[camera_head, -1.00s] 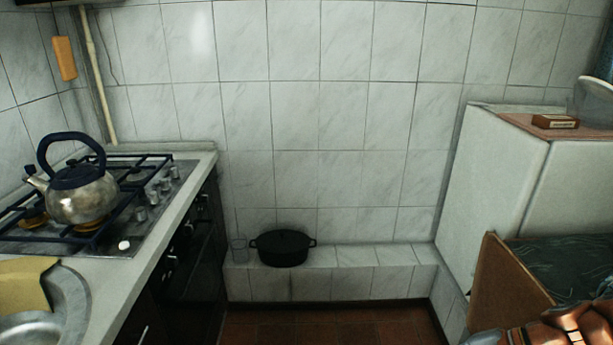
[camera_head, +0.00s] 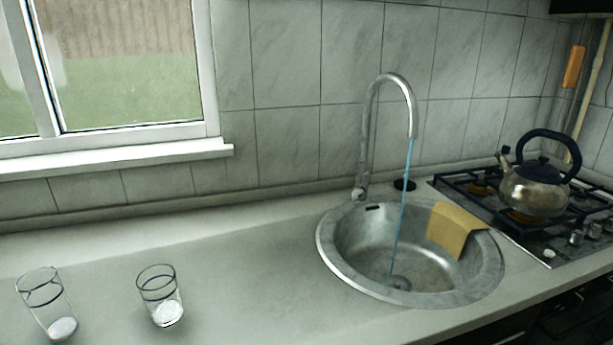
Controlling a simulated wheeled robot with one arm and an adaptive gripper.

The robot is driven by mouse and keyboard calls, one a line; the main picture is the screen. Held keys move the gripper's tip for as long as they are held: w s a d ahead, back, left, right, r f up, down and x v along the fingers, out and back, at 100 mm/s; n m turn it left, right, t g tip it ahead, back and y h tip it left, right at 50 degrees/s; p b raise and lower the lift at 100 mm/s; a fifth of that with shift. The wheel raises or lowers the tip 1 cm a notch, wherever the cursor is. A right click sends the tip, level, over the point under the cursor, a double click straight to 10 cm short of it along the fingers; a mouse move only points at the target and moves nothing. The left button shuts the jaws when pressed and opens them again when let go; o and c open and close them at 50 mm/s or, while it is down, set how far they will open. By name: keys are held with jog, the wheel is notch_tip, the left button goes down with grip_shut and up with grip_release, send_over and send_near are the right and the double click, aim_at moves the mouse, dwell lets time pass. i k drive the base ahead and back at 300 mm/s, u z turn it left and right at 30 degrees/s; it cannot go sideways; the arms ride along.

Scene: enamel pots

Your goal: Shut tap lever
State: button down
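The tap (camera_head: 370,135) is a tall metal gooseneck at the back left of the round steel sink (camera_head: 330,250). A thin blue stream of water (camera_head: 404,195) runs from its spout down to the drain. At the foot of the tap a small stubby part (camera_head: 359,194) shows, which looks like the lever; its exact position is hard to tell. My gripper does not show in this view.
A yellow cloth (camera_head: 453,228) hangs over the sink's right rim. A kettle (camera_head: 535,190) stands on the gas hob to the right. Two glasses (camera_head: 160,295) (camera_head: 47,302) stand on the counter at left. The counter between them and the sink is clear.

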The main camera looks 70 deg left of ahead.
aim_at(361, 161)
jog(key=u, duration=2.1)
jog(key=i, duration=0.45)
jog(key=u, duration=0.2)
